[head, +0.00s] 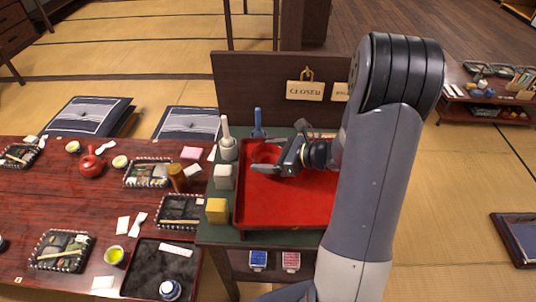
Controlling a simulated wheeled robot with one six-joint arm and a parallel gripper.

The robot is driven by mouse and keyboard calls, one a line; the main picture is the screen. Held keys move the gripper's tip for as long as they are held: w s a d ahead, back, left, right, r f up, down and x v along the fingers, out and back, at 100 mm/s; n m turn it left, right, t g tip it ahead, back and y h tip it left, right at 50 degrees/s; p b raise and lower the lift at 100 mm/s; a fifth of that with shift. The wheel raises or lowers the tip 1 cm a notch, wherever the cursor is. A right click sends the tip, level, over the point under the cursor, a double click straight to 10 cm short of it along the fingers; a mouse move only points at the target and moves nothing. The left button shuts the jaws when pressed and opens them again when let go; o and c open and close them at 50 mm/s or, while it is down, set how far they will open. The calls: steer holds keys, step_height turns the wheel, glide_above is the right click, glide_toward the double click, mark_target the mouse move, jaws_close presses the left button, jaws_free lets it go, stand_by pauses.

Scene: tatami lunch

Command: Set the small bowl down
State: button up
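My gripper (266,160) is over the left back part of a red tray (285,213) on the green-topped stand. A rounded red shape, apparently the small bowl (264,154), is at its fingertips. Red on red makes its outline hard to read. My arm hides the right part of the tray.
Left of the tray stand a yellow block (216,211), a pale block (223,177) and a grey mortar-like vessel (227,147). A blue-handled item (258,122) stands behind. A dark panel (268,90) with a CLOSED sign rises at the back. The low table (90,209) holds several trays.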

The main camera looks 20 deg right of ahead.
steer(key=o, duration=0.4)
steer(key=shift+c, duration=0.2)
steer(key=shift+d+r, duration=0.15)
steer(key=shift+r, duration=0.2)
steer(key=v, duration=1.1)
steer(key=shift+s+d, duration=0.25)
steer(key=shift+s, duration=0.1)
